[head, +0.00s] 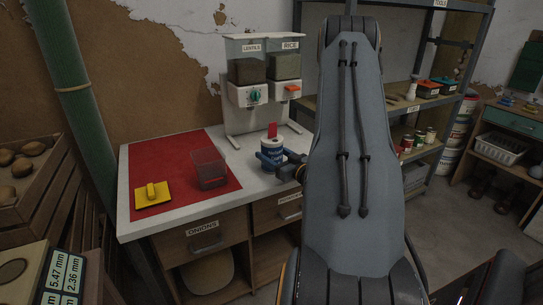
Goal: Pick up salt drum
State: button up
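The salt drum (271,147) appears to be the small blue and white cylinder standing upright on the white counter, right of the red mat. A red piece (272,130) sticks up at its top. My gripper (270,160) is at the drum's front, low on its side, reaching in from the right. Its dark blue and black parts overlap the drum's lower half and hide it. Whether the fingers touch or squeeze the drum is too small to tell.
A clear reddish bin (209,168) and a yellow block with a handle (153,195) are on the red mat (150,160). A lentils and rice dispenser (264,80) stands behind the drum. Shelves (440,110) are at right, a green pipe (68,90) at left.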

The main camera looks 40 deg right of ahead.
aim_at(273, 131)
notch_tip(273, 131, up, 10)
jog(key=shift+f+b, duration=0.15)
jog(key=shift+b, duration=0.4)
